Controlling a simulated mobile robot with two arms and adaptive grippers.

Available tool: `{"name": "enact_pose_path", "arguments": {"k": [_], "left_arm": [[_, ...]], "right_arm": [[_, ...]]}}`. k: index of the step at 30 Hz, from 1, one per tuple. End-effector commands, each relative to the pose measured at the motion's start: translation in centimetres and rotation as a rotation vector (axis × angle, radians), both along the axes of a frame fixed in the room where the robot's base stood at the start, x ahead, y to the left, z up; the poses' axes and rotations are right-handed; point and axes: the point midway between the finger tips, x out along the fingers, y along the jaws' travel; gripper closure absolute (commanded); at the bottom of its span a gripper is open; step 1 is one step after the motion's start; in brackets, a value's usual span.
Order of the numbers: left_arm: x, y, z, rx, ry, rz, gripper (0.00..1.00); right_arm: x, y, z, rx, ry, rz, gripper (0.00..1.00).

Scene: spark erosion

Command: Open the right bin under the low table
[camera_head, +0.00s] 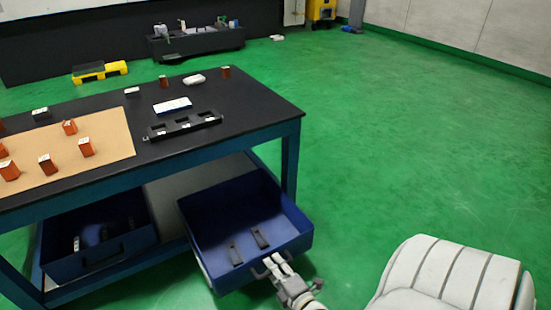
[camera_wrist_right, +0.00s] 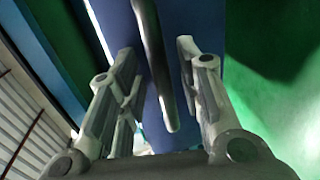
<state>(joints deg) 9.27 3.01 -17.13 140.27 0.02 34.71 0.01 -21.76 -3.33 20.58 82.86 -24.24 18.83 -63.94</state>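The right bin (camera_head: 208,241) is a blue open-topped drawer under the low table (camera_head: 245,113). It sticks well out past the table's front edge, slightly turned. Two dark small parts (camera_head: 259,238) lie on its floor. My right gripper (camera_head: 276,260) is at the bin's front wall, by its handle (camera_head: 260,272). In the right wrist view, the dark handle (camera_wrist_right: 154,60) lies between the two spread fingers (camera_wrist_right: 158,55), with gaps visible on both sides. The blue bin front (camera_wrist_right: 209,60) is behind it. My left gripper is not in view.
The left bin (camera_head: 98,262) sits under the table with dark items inside. Orange blocks, a tan mat (camera_head: 112,134), a black tray (camera_head: 184,125) and a blue-white box (camera_head: 172,106) are on the tabletop. Green floor (camera_head: 420,160) to the right is clear.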

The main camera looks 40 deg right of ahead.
Motion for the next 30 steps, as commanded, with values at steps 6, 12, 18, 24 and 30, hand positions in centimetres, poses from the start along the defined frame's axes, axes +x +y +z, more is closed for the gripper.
{"name": "enact_pose_path", "arguments": {"k": [6, 12, 18, 24, 30], "left_arm": [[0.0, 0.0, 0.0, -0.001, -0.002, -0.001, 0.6], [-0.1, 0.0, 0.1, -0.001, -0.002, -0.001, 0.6], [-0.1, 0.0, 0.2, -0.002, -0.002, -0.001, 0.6], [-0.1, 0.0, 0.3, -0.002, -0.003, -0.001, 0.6], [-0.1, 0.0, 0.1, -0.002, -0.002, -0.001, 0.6]], "right_arm": [[-0.1, 0.0, 2.5, -0.003, -0.002, 0.003, 0.66], [0.2, 0.0, 6.3, -0.005, -0.014, 0.007, 0.56], [0.3, -0.1, 9.3, -0.004, -0.017, 0.004, 0.31], [0.3, -0.1, 10.3, -0.003, -0.013, 0.002, 0.49], [0.1, 0.0, 10.0, 0.0, -0.005, 0.001, 0.66]]}}
